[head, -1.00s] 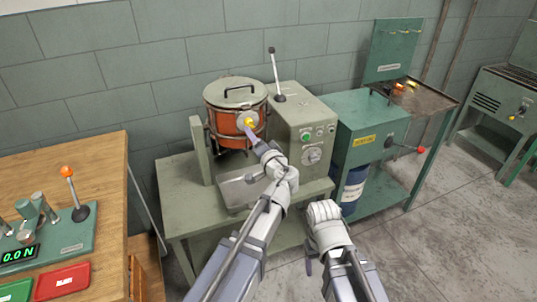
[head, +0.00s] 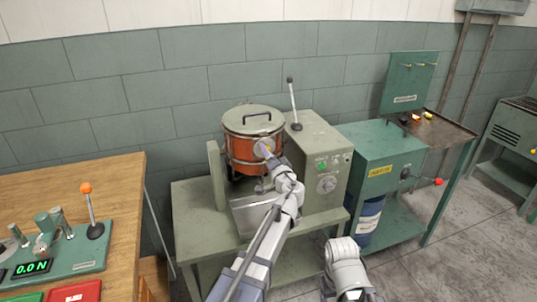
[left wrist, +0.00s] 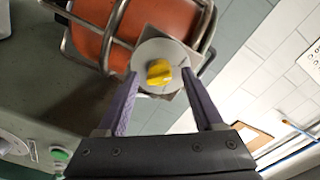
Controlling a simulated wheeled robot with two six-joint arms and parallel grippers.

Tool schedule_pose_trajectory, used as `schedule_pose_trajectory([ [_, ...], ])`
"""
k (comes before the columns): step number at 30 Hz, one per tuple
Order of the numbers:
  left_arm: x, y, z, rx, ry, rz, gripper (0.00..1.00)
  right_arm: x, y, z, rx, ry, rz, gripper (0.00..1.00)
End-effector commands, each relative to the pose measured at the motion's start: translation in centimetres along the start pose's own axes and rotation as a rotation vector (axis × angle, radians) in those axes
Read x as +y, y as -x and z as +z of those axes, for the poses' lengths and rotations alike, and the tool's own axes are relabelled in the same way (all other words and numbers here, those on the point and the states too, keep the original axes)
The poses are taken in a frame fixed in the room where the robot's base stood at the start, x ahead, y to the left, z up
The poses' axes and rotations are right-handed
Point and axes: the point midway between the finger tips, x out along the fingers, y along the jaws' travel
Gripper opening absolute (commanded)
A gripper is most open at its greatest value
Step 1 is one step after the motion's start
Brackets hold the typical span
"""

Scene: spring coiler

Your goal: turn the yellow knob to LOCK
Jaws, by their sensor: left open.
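The yellow knob (left wrist: 159,72) sits on a round pale plate (left wrist: 176,52) on the side of the orange drum (left wrist: 150,20). My left gripper (left wrist: 159,77) is open, with one purple finger on each side of the knob and clear gaps between. I cannot tell how deep the fingertips reach. In the head view my left gripper (head: 269,157) is in front of the drum (head: 236,152) and largely hides the knob. No LOCK marking is readable. Of my right arm only grey links show; its jaws are not visible.
The drum has a grey lid (head: 253,120) and a metal frame, beside a control box (head: 318,160) with a lever, green button and dial. A green machine (head: 375,150) stands to the right. A wooden bench (head: 110,220) is at the left.

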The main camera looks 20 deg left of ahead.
Motion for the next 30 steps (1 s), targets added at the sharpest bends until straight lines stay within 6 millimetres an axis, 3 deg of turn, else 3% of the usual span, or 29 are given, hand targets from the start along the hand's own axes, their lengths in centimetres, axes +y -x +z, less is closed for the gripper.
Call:
schedule_pose_trajectory([
  [8, 0.0, -0.13, 0.01, 0.0, 0.0, 0.0, 0.68, 0.0, 0.0, 0.0, 0.0, 0.0, 0.0, 0.7],
  [26, 0.0, -0.1, 0.01, 0.0, 0.0, 0.0, 0.02, 0.0, 0.0, 0.0, 0.0, 0.0, 0.0, 0.7],
  [30, 0.0, -0.1, 0.02, 0.0, 0.0, 0.0, 0.0, 0.0, 0.0, 0.0, 0.0, 0.0, 0.0, 0.7],
])
